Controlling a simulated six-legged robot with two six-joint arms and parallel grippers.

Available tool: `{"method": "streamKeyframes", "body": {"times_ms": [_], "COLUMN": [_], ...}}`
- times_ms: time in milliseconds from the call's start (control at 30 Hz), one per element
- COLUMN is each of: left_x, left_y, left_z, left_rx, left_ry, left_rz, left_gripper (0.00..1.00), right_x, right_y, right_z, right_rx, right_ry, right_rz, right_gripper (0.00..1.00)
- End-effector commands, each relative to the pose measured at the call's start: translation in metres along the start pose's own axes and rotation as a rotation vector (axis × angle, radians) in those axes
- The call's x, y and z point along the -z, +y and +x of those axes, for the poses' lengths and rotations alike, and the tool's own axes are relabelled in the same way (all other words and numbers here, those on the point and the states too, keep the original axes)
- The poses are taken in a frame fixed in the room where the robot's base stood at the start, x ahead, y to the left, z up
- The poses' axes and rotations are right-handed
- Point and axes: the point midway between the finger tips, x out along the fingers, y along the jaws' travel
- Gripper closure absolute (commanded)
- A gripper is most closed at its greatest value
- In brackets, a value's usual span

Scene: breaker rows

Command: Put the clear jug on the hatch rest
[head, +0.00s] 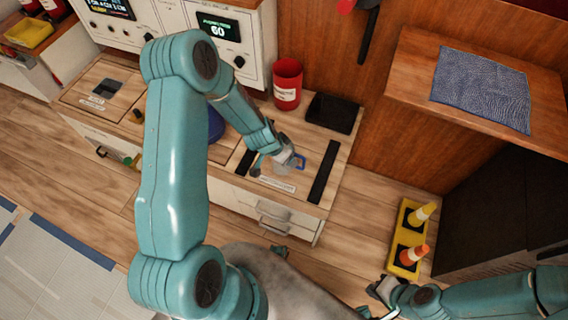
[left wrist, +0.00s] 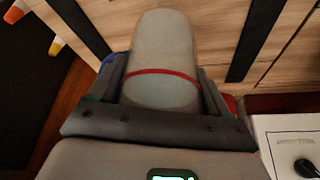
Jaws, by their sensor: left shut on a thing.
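The clear jug (left wrist: 160,45) fills the middle of the left wrist view as a pale see-through cylinder with a red band. My left gripper (left wrist: 158,95) is shut on it, one finger on each side. My right gripper (head: 380,295) is low at the right, away from the jug.
A red cup (head: 287,84) and a black tray (head: 333,113) stand behind the panel. A blue round object (head: 215,124) is partly hidden by my left arm. A yellow holder (head: 409,240) with two cones is on the floor. A blue cloth (head: 482,88) lies on the right-hand shelf.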

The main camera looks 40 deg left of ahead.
Motion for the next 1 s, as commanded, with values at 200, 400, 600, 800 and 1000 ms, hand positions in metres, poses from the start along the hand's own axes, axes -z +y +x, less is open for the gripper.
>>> {"method": "streamKeyframes", "body": {"times_ms": [200,400,600,800,1000], "left_x": [-0.012,-0.012,-0.013,-0.015,-0.015], "left_y": [0.001,0.002,0.002,0.002,0.002], "left_z": [0.034,0.034,0.037,0.04,0.04], "left_rx": [0.0,0.0,0.0,0.0,0.0], "left_ry": [0.0,0.001,0.0,0.0,0.0], "left_rz": [0.0,0.0,0.0,-0.001,-0.001], "left_gripper": [0.73,0.73,0.73,0.03,0.0], "right_x": [0.0,0.0,0.0,0.0,0.0], "right_y": [0.006,0.006,0.007,0.007,0.007], "right_z": [0.017,0.016,0.019,0.02,0.02], "right_rx": [0.0,0.0,0.0,0.0,0.0], "right_ry": [-0.001,-0.001,0.0,0.0,0.0], "right_rz": [0.0,0.0,0.0,0.0,0.0], "right_gripper": [1.0,1.0,1.0,1.0,1.0]}}
